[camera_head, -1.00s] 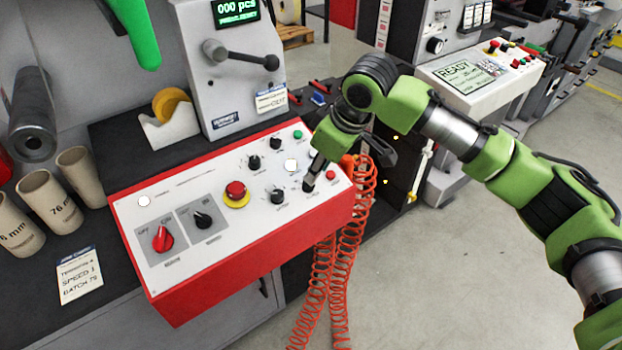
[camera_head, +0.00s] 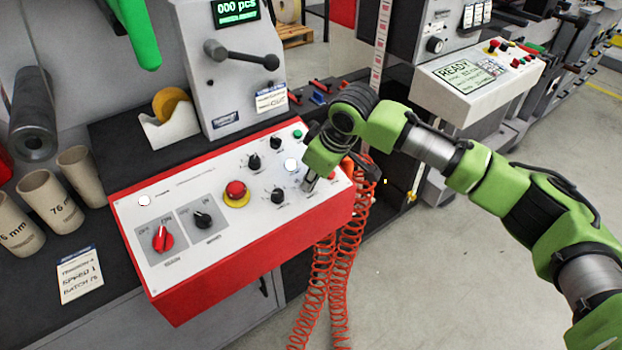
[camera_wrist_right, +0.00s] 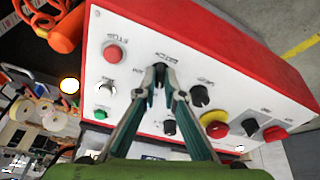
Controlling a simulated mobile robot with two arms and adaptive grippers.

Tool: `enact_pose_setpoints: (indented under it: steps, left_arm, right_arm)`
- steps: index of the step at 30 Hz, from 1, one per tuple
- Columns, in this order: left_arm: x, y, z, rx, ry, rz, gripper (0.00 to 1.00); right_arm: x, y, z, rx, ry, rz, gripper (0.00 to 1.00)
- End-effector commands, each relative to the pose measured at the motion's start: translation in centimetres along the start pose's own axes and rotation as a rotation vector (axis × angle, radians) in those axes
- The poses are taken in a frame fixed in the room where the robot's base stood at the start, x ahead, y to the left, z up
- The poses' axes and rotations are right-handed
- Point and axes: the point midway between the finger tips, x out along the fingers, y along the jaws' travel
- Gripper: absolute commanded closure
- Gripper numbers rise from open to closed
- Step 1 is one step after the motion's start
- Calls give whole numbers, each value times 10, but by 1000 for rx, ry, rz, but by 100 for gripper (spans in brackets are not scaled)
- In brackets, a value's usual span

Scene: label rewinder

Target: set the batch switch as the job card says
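The white control panel (camera_head: 170,205) on a red housing carries several black knobs. The batch switch is a black knob near the panel's right end; it shows in the right wrist view (camera_wrist_right: 160,71), under an upside-down label that seems to read BATCH. My right gripper (camera_head: 310,182) reaches down onto it and hides it in the head view. In the wrist view its fingertips (camera_wrist_right: 160,82) close in on both sides of the knob and appear to touch it. The job card (camera_head: 80,276) lies at the lower left, with SPEED 1 and a blurred BATCH number starting with 7.
A red emergency button (camera_head: 236,190), a red stop button (camera_wrist_right: 112,53) and a green button (camera_head: 298,134) sit on the panel near other knobs. Orange coiled hoses (camera_head: 345,240) hang at its right end. Cardboard cores (camera_head: 45,200) stand at left.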

Motion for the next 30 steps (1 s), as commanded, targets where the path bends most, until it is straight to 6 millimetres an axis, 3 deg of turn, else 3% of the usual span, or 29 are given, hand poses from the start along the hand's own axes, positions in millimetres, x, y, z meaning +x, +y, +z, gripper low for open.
enact_pose_setpoints:
  steps: [8, 30]
  left_arm:
    - [-12, 0, -1, 0, 0, 0, 64]
    - [-105, -2, -10, 1, 0, 0, 64]
  right_arm:
    - [-3, -1, -1, 44, -2, 4, 100]
    - [-4, -2, -2, 559, -3, 73, 100]
